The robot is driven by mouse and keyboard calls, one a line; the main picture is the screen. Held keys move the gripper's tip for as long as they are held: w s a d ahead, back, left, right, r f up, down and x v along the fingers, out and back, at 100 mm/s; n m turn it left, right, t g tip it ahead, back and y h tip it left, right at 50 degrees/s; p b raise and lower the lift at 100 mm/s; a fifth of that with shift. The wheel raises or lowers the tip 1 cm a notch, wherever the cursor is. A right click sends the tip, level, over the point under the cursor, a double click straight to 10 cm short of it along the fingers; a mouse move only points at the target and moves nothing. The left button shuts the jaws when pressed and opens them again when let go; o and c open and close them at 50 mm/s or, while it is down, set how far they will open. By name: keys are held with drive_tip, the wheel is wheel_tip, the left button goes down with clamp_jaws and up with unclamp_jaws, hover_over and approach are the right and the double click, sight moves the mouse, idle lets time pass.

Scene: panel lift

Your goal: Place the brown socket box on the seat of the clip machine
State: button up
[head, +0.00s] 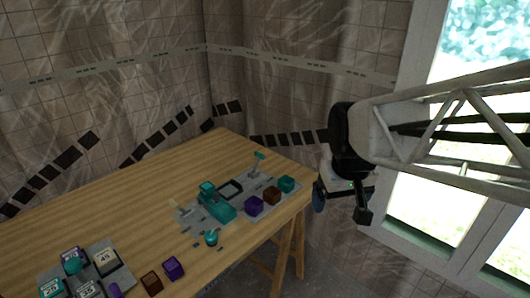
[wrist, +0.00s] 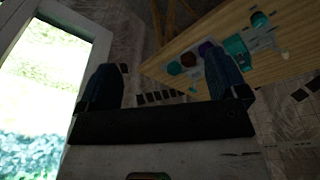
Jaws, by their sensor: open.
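A brown box (head: 272,196) sits between a purple box (head: 254,206) and a teal box (head: 286,184) near the table's right edge. It also shows in the wrist view (wrist: 188,61). A second brown box (head: 151,282) lies at the front left of the table. The clip machine (head: 215,203) is a grey plate with a teal block, a dark square frame and a teal-topped lever. I cannot tell which part is the seat. My gripper (head: 341,206) is open and empty, off the table's right end; its fingers also show in the wrist view (wrist: 168,88).
The wooden table (head: 150,195) has wide bare wood at the left and back. A grey tray (head: 120,272) with numbered blocks stands at the front left, beside another purple box (head: 173,267). A small teal round part (head: 211,238) lies before the machine. A window (head: 480,120) is at the right.

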drive_tip(key=w+a+f+n, duration=0.2)
drive_tip(key=w, duration=0.9)
drive_tip(key=n+g, duration=0.2)
drive_tip(key=n, duration=0.3)
approach(270, 191)
drive_tip(key=s, duration=0.3)
drive_tip(key=shift+w+f, duration=0.2)
drive_tip(key=shift+f, duration=0.1)
drive_tip(key=shift+f, duration=0.1)
drive_tip(key=shift+f, duration=1.2)
drive_tip(key=shift+f, duration=0.1)
drive_tip(key=shift+w+f, duration=0.2)
drive_tip(key=shift+f, duration=2.3)
